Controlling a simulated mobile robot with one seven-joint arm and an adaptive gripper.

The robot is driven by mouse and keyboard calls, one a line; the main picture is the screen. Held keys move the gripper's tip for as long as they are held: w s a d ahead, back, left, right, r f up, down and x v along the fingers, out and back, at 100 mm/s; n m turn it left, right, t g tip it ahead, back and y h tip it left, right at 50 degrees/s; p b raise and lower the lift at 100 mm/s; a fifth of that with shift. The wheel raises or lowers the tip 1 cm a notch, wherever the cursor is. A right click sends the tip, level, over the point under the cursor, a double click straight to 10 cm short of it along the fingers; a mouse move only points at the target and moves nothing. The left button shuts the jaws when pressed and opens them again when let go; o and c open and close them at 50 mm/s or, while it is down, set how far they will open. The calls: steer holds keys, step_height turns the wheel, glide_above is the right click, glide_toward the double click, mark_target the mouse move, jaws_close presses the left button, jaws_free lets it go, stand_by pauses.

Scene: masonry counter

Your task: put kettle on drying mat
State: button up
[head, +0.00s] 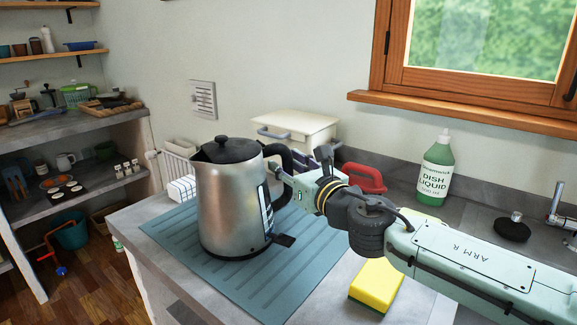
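A brushed-metal kettle (228,205) with a black lid and black handle stands upright over the blue ribbed drying mat (190,252). Its base appears to rest on the mat, inside the edges. My gripper (284,176) reaches in from the right at the kettle's handle (285,160). A finger is right at the handle, overlapping it in the picture. The handle and the gripper's own body hide part of the fingers, so I cannot tell whether they are closed on it.
A yellow sponge (376,285) lies right of the mat. A green dish liquid bottle (436,172) stands by the wall. A red-handled item (366,178) and a cream bin (296,128) are behind my gripper. A white-and-grey cloth (182,189) lies left of the kettle.

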steer(key=shift+s+d+r, duration=0.1)
steer(key=b+v, duration=0.3)
steer(key=v, duration=0.8)
steer(key=shift+s, duration=0.35)
steer(key=shift+s, duration=0.1)
